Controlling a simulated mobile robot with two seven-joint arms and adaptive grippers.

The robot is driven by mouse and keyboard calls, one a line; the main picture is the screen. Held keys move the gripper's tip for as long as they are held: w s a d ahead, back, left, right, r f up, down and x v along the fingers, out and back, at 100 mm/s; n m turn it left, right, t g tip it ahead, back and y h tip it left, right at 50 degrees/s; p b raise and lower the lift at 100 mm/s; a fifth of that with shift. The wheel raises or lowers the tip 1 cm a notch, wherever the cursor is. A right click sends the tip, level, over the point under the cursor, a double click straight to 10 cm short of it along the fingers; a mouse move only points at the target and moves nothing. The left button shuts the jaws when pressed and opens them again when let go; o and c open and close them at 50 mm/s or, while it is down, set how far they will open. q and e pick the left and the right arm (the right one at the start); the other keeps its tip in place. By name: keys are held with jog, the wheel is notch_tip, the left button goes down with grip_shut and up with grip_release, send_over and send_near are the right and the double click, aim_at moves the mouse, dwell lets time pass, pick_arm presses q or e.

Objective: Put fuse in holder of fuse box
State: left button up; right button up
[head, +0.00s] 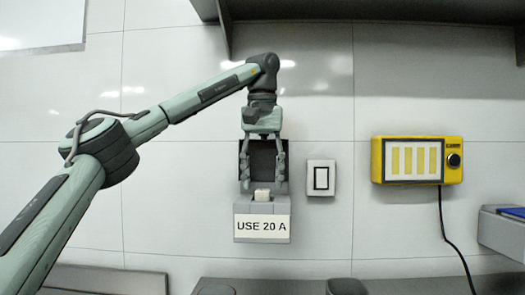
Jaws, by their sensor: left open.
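The fuse box (241,227) is a grey box on the tiled wall with a label reading "USE 20 A" and a dark raised panel (263,160) above it. A small pale block (262,196) sits upright in the middle of its top, where the holder appears to be; it looks like the fuse, but it is too small to be sure. My left gripper (263,184) points down in front of the dark panel, open, with one finger on each side above the pale block. I see nothing between the fingers. My right gripper is out of view.
A white switch plate (321,178) is close on the right. A yellow device (418,160) with a knob and a hanging black cable is farther right. A dark shelf (370,37) overhangs above, and dark-topped surfaces (285,286) run along the bottom. The wall left of the box is clear.

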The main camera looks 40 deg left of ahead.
pick_arm(q)
notch_tip(320, 180, up, 10)
jog(key=s, duration=0.1)
jog(key=shift+s+d, duration=0.2)
jog(key=shift+d, duration=0.25)
dwell(1.2)
